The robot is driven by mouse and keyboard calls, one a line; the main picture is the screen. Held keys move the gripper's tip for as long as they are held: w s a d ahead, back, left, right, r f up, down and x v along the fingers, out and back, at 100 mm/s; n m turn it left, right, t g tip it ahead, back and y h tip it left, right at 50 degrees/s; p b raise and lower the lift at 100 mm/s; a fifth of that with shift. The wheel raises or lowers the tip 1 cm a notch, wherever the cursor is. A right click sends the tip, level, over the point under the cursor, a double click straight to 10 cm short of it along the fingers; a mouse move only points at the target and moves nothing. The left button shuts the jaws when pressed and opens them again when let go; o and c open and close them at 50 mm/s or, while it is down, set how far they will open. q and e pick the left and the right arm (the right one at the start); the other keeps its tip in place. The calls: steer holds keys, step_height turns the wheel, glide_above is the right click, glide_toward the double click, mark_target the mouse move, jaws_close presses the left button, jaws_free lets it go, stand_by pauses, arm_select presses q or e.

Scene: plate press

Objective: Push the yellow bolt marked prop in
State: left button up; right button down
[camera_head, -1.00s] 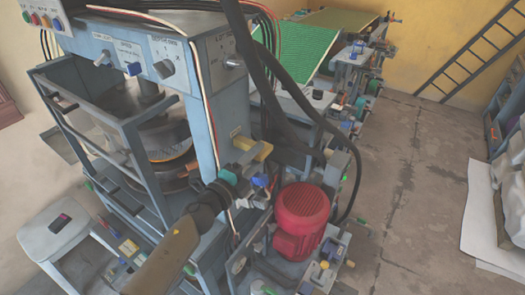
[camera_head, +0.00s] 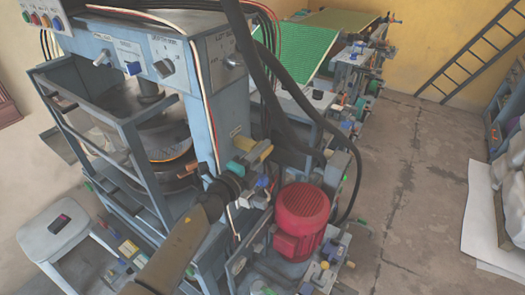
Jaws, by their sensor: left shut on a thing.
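The yellow bolt (camera_head: 262,150) sticks out from the side of the blue-grey press post (camera_head: 229,110), just below a small label. My left gripper (camera_head: 244,165) has reached it from the lower left. Its teal fingers are shut, apparently on the bolt's near part, which they and my wrist partly cover. The word on the label is too small to read, and I cannot tell how far in the bolt sits. My right gripper is not in view.
A red motor (camera_head: 301,215) stands just right of my left arm. Thick black hoses (camera_head: 262,75) hang close above the bolt. A white stool (camera_head: 65,232) stands at the left.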

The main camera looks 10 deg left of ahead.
mark_target(242, 147)
arm_select(q)
jaws_close()
stand_by(0.8)
steer(key=a, duration=0.1)
steer(key=w+a, duration=0.1)
steer(key=a, duration=0.1)
steer(key=w+a+b, duration=0.1)
steer(key=shift+a+f, duration=0.1)
steer(key=shift+a, duration=0.45)
steer(key=o, duration=0.7)
jaws_free()
